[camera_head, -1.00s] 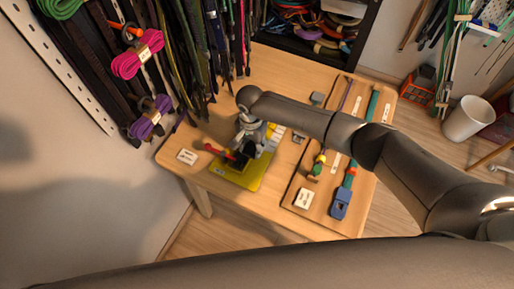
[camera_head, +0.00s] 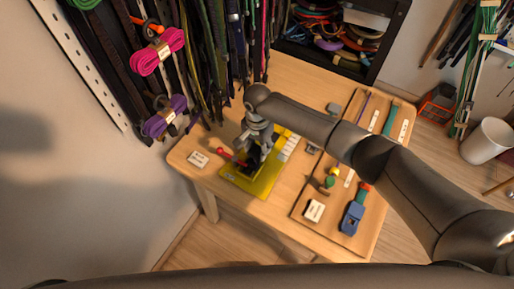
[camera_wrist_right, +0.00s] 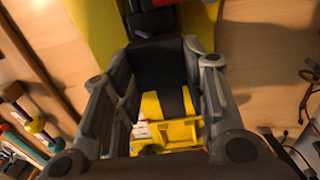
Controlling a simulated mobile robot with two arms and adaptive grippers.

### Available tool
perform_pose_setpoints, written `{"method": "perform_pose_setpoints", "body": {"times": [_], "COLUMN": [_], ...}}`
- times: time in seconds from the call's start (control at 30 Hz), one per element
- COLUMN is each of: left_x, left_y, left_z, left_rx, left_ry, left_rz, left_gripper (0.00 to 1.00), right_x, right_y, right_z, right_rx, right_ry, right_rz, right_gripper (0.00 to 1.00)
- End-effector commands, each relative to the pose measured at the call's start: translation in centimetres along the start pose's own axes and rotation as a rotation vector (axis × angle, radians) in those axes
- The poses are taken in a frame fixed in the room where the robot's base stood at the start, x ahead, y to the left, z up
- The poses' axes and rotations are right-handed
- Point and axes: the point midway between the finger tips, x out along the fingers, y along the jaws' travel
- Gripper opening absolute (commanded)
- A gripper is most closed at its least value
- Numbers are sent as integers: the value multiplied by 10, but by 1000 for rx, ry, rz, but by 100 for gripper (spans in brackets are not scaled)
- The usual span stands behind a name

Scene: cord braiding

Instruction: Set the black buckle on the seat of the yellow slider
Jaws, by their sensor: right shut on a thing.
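My right gripper (camera_head: 257,150) is low over the yellow base plate (camera_head: 265,185) on the table. In the right wrist view, its two grey fingers (camera_wrist_right: 158,75) are shut on a black block, which I take for the black buckle (camera_wrist_right: 158,60). A yellow part with a dark band (camera_wrist_right: 180,132), apparently the yellow slider, shows between the fingers below the black block. The fingers hide its sides, and I cannot tell whether buckle and seat touch. A red-ended lever (camera_head: 227,153) sticks out left of the gripper. My left gripper is not in view.
A wooden tray (camera_head: 333,229) on the right of the table holds a blue buckle (camera_head: 352,217), a white card (camera_head: 314,211) and cords. Another white card (camera_head: 198,159) lies at the table's left. Cords hang behind; a white bin (camera_head: 486,140) stands on the floor.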

Motion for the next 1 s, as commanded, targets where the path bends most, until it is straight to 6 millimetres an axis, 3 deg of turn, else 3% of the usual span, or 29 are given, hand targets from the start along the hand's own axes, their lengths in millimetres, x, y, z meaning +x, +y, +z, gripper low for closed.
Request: {"method": "perform_pose_setpoints", "body": {"times": [1.0], "left_x": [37], "left_y": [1], "left_z": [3], "left_rx": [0], "left_ry": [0], "left_rz": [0], "left_gripper": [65], "right_x": [3], "right_y": [0], "right_z": [-62], "right_rx": [2], "right_ry": [1], "right_rz": [0], "right_gripper": [18]}}
